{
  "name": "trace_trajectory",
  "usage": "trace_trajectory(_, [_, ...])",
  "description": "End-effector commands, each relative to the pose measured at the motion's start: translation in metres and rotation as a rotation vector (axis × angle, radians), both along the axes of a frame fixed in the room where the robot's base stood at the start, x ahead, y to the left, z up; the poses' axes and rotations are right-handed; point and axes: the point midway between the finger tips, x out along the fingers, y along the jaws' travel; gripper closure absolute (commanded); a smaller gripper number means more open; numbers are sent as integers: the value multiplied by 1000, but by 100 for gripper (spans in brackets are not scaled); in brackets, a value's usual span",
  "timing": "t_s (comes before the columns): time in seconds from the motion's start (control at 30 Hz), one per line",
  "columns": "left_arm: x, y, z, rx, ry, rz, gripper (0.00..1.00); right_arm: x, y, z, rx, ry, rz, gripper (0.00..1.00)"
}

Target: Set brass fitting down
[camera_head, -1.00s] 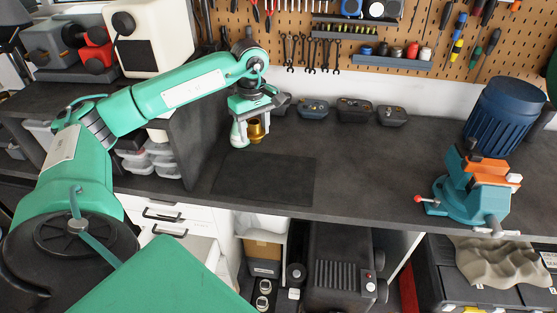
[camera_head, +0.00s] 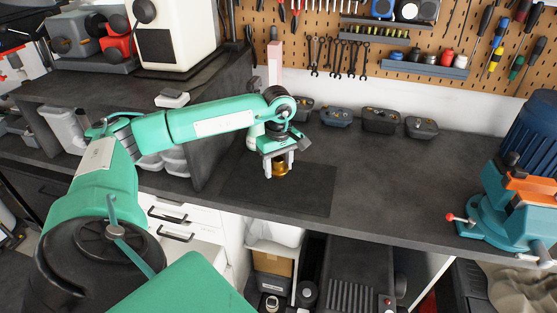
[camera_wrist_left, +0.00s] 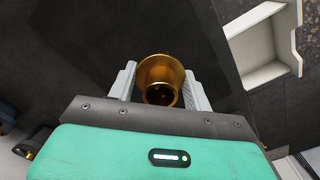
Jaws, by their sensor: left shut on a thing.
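The brass fitting (camera_head: 279,168) is a gold-coloured, hollow round piece, held between the fingers of my left gripper (camera_head: 279,167). In the left wrist view the fitting (camera_wrist_left: 160,80) sits upright between the two grey fingers of the left gripper (camera_wrist_left: 160,88), with its open bore facing the camera. In the head view the gripper points down over the dark mat (camera_head: 240,185) on the bench. I cannot tell whether the fitting touches the mat. My right gripper is not in view.
The dark workbench (camera_head: 400,190) is clear right of the mat. Several small dark bins (camera_head: 380,120) line the back wall. A teal and orange vise (camera_head: 505,205) stands at the right, near a blue drum (camera_head: 535,135). A dark shelf unit (camera_head: 222,125) stands left of the mat.

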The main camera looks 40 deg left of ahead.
Motion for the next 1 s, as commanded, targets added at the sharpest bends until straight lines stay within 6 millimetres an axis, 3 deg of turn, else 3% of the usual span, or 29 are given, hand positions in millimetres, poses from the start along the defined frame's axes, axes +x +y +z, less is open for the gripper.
trace_trajectory(0.17, [0,0,-13,0,0,0,76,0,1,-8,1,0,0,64])
trace_trajectory(0.4, [0,0,-48,-1,1,-1,76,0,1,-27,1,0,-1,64])
trace_trajectory(0.8, [0,0,-52,0,0,0,76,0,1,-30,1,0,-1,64])
trace_trajectory(0.83, [0,0,-50,0,0,0,44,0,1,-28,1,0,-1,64])
trace_trajectory(0.9, [0,0,-50,0,0,-1,30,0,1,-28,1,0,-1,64])
trace_trajectory(1.0, [0,0,-50,0,0,0,28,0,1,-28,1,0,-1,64])
